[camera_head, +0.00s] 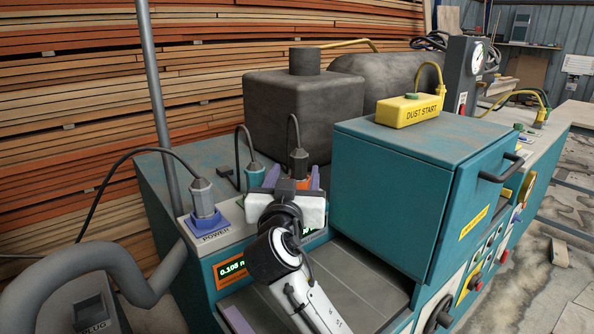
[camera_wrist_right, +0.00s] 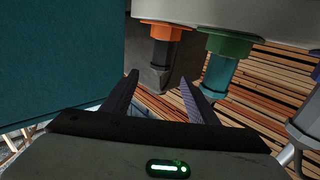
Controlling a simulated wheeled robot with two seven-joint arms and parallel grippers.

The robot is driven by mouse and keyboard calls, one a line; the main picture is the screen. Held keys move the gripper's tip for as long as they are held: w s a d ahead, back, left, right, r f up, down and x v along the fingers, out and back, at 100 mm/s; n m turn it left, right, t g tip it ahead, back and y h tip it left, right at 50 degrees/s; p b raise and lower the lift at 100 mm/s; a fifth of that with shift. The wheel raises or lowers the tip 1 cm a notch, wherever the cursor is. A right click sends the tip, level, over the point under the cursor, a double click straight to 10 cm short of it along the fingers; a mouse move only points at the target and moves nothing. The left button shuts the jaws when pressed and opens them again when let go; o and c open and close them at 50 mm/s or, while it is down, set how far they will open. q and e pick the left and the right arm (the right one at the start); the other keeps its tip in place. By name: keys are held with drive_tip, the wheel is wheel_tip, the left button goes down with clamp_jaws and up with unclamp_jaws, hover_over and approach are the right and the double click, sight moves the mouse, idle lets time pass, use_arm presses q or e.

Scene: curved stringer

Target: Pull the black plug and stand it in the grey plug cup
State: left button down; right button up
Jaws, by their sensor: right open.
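The black plug (camera_head: 299,160) stands upright in an orange socket (camera_head: 305,183) on the teal machine, with a cord rising from its top. My right gripper (camera_head: 288,182) is open and reaches in just in front of it, partly hiding the socket. In the right wrist view the black plug (camera_wrist_right: 161,65) appears between the tips of my open right gripper (camera_wrist_right: 159,80); I cannot tell whether either finger touches it. The grey plug cup (camera_head: 100,310), with part of its PLUG label showing, is at the bottom left, cut by the frame edge. My left gripper is out of view.
A teal plug (camera_head: 254,176) stands close left of the black one. A grey plug (camera_head: 203,198) sits in the blue POWER socket farther left. A teal box (camera_head: 390,190) rises close on the right. A grey hose (camera_head: 110,262) and an upright pole (camera_head: 158,90) stand at the left.

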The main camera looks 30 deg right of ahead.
sight(299, 162)
drive_tip(key=x, duration=0.5)
drive_tip(key=p+x, duration=0.1)
drive_tip(key=x, duration=0.1)
drive_tip(key=shift+w+d+f, duration=0.1)
drive_tip(key=shift+f, duration=0.2)
drive_tip(key=c, duration=1.2)
